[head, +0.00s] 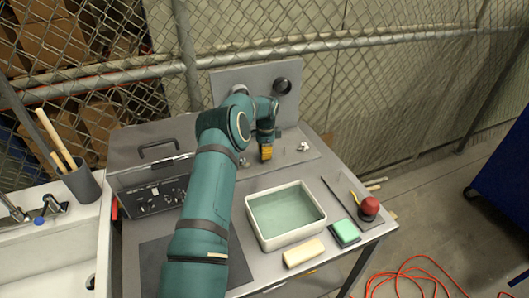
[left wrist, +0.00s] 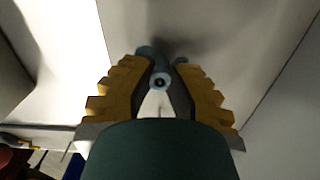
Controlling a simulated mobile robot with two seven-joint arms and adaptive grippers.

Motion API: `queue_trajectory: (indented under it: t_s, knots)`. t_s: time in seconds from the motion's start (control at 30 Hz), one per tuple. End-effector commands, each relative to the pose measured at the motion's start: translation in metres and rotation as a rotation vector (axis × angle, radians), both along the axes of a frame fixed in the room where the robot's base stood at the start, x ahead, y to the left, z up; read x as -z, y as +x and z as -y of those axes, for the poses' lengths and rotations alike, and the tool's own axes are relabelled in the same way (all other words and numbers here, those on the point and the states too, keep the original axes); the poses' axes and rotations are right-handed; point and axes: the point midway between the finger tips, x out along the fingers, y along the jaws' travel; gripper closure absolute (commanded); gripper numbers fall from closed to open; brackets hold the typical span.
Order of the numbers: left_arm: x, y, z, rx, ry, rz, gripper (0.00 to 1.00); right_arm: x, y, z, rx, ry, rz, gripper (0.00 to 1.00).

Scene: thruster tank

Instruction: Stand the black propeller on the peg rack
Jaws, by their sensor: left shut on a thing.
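My left gripper (head: 266,153), with yellow fingers, is low over the grey board (head: 308,160) at the back of the bench. In the left wrist view its fingers (left wrist: 158,90) are shut on a small hubbed part (left wrist: 159,82), blue-grey with a dark centre. I cannot tell if this is the black propeller. A small silvery bladed piece (head: 303,147) is on the board just right of the gripper. I cannot clearly make out the rack's pegs. A black round part (head: 282,86) is on the upright back panel (head: 257,82). My right gripper is not in view.
A white-rimmed water tank (head: 251,222) stands in front of the gripper. A control panel (head: 147,197) is left of my arm.

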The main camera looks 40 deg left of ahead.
Motion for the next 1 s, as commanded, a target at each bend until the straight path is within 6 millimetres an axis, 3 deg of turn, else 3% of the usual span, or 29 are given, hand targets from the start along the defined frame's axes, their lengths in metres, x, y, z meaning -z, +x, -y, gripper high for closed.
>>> queue_trajectory:
  t_s: [0.83, 0.87, 0.9, 0.93, 1.0]
  knots:
    - [0.0094, 0.0001, 0.0, 0.0, 0.0, 0.0, 1.0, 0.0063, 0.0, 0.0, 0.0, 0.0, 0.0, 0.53]
    - [0.0094, 0.0001, 0.0, 0.0, 0.0, 0.0, 0.74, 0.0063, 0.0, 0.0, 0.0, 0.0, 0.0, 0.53]
    - [0.0094, 0.0, -0.0001, 0.0, 0.0, 0.0, 0.59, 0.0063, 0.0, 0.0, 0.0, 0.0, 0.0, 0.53]
    - [0.0094, 0.0, -0.0001, 0.0, 0.0, 0.0, 0.55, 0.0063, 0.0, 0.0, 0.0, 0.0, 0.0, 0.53]
    - [0.0094, 0.0, -0.0001, 0.0, 0.0, 0.0, 0.55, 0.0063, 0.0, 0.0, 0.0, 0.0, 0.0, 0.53]
